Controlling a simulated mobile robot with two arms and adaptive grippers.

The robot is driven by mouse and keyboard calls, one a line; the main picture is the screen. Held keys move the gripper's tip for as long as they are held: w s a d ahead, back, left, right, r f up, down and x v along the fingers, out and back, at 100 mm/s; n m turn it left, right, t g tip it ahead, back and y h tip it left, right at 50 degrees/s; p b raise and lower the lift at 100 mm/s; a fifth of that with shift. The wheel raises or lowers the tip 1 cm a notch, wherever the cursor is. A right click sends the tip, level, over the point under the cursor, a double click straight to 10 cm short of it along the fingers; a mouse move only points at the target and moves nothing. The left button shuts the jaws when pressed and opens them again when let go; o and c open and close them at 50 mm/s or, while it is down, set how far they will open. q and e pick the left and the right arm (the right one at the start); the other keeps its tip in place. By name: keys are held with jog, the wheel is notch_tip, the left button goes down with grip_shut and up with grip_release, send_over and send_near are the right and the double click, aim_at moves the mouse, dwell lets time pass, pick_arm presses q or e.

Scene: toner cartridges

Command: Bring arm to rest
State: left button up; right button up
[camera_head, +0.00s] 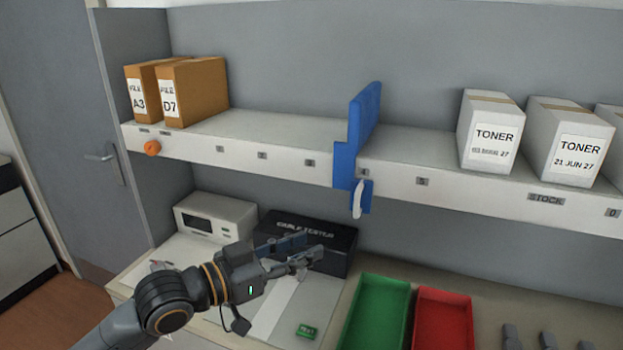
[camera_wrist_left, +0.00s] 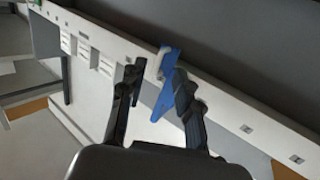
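My left arm comes in from the lower left of the head view. Its left gripper (camera_head: 312,248) is over the bench, in front of the black tester box (camera_head: 330,235) and below the shelf. In the left wrist view the two fingers of the left gripper (camera_wrist_left: 157,78) are apart, with nothing held between them. The blue shelf divider (camera_wrist_left: 165,92) shows behind and between these fingers, at a distance.
The shelf (camera_head: 270,142) holds two brown file boxes (camera_head: 195,92), a blue divider (camera_head: 350,150) and white toner boxes (camera_head: 490,130). On the bench are a white device (camera_head: 215,217), a green tray (camera_head: 352,325) and a red tray (camera_head: 418,320). Grey objects (camera_head: 548,341) show at lower right.

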pick_arm(q)
jog(key=s+a+f+n+g+y, duration=0.1)
jog(key=s+a+f+n+y, duration=0.25)
jog(key=f, duration=0.75)
jog(key=s+a+f+n+g+y, duration=0.15)
jog(key=s+f+y, duration=0.25)
jog(key=s+f, duration=0.45)
jog(key=s+a+f+n+g+y, duration=0.2)
jog(key=s+a+f+y, duration=0.1)
jog(key=s+a+f, duration=0.35)
jog(key=s+a+f+n+g+y, duration=0.1)
jog(key=s+a+f+g+y, duration=0.2)
jog(key=s+a+f, duration=0.35)
jog(key=s+d+f+g+b, duration=0.1)
jog(key=s+f, duration=0.1)
jog(key=f, duration=1.1)
jog(key=s+d+f, duration=0.1)
jog(key=f, duration=1.2)
jog(key=s+a+f+g+b, duration=0.1)
jog(key=s+a+f, duration=0.2)
jog(key=s+f, duration=1.4)
jog(key=shift+f, duration=0.3)
jog(key=shift+s, duration=0.1)
